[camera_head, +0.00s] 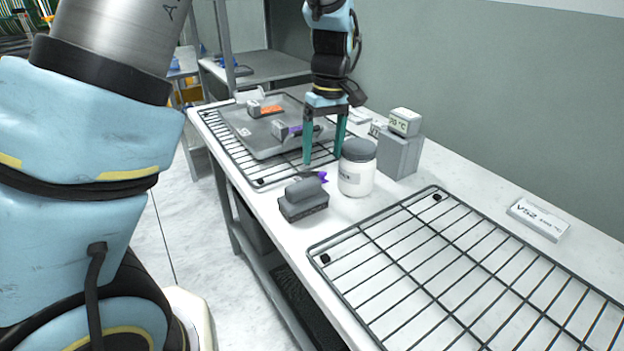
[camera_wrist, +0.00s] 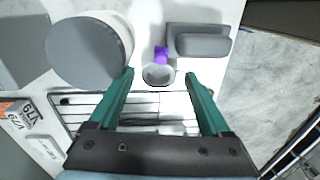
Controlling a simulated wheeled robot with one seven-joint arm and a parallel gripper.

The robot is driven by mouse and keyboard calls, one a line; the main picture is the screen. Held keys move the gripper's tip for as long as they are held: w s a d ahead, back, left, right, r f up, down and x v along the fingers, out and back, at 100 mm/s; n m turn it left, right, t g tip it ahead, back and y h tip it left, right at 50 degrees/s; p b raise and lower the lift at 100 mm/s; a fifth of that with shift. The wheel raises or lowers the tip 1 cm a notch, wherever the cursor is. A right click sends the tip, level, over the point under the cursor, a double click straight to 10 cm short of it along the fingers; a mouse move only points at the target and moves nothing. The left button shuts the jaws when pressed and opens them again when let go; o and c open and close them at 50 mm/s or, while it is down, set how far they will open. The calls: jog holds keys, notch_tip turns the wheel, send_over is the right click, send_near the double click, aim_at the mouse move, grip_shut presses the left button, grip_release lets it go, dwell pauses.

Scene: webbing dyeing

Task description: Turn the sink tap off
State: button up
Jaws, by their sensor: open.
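No sink or tap can be made out in either view. My gripper (camera_head: 323,160) is open and empty, pointing down over the white bench between the rack and the jar. In the wrist view its two green fingers (camera_wrist: 159,76) are spread apart. A small grey round-ended item with a purple part (camera_wrist: 161,55) lies between and just beyond the fingertips; its purple part also shows in the head view (camera_head: 323,178). I cannot tell whether the fingers touch it.
A white jar with a grey lid (camera_head: 357,172) stands right of my gripper, and a grey block with a handle (camera_head: 303,200) lies in front. A grey tray (camera_head: 250,135) sits on a wire rack behind.

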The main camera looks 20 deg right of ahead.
jog(key=shift+s+a+f, duration=0.1)
jog(key=shift+f, duration=0.7)
jog(key=f, duration=0.1)
jog(key=f+p, duration=0.1)
jog(key=f, duration=0.2)
jog(key=shift+w+a+p, duration=0.25)
jog(key=shift+p, duration=0.15)
jog(key=shift+f, duration=0.7)
jog(key=shift+c, duration=0.3)
grip_shut()
